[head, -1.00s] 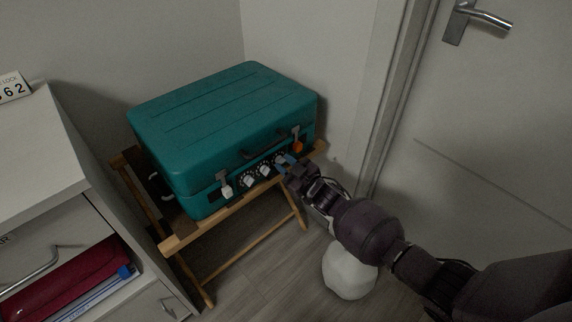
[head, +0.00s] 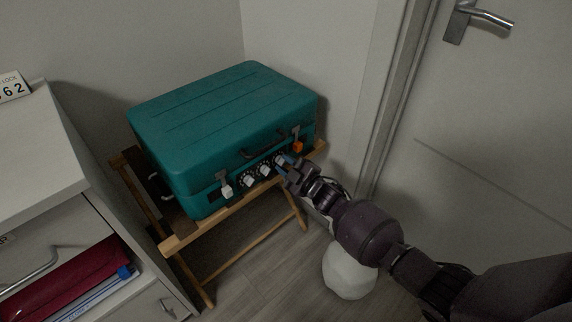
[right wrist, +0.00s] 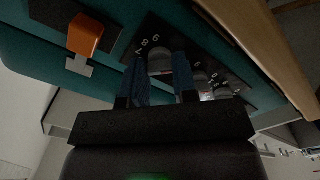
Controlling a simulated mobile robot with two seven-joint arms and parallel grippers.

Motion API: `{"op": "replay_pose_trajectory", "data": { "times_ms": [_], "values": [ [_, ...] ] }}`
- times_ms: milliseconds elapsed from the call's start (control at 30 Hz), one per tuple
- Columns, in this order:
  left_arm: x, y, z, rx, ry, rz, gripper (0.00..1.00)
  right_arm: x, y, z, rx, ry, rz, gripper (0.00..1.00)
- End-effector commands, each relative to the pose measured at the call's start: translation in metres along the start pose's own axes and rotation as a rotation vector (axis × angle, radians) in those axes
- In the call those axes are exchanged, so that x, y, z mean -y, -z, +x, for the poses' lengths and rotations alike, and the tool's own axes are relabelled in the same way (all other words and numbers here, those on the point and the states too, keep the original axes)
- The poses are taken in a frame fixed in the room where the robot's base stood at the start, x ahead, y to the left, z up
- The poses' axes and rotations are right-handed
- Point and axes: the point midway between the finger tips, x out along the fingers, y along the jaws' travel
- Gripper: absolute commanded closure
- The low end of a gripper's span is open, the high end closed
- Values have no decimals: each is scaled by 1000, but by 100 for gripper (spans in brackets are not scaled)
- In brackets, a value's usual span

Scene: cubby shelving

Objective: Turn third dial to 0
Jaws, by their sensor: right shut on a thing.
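A teal suitcase (head: 225,120) with a dial lock on its front stands on a wooden stand. The lock has a row of white dials. The first dial (head: 248,181) and second dial (head: 265,170) are uncovered. The third dial (right wrist: 160,61), the one nearest the orange latch, is between the blue fingers of my right gripper (head: 285,162). In the right wrist view my right gripper (right wrist: 162,78) is shut on this dial, with a finger on each side. Digits show on the plate around it, but its exact setting is unclear. My left gripper is out of view.
An orange latch (head: 298,146) is close to the third dial, and a white latch (head: 226,190) is at the other end. The wooden stand (head: 235,208) is below. A white cabinet (head: 40,150) is at left, a door (head: 490,130) at right, and a white object (head: 348,272) on the floor.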

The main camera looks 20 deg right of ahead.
Motion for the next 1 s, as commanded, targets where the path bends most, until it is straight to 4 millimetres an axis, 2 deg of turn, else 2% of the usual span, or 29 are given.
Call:
{"op": "replay_pose_trajectory", "data": {
  "times_ms": [233,267,400,433,767,867,1000],
  "values": [
    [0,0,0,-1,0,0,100,1,-1,-1,2,1,-1,97],
    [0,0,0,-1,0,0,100,1,-1,-1,2,1,-1,72],
    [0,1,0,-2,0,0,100,1,-1,0,1,1,-1,51],
    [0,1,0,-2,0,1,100,0,-1,0,1,1,-1,48],
    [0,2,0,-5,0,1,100,0,0,-3,1,0,0,48],
    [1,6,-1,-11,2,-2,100,-2,1,-10,0,-1,-1,48],
    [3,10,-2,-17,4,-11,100,-4,2,-28,0,-3,-2,48]
  ]
}}
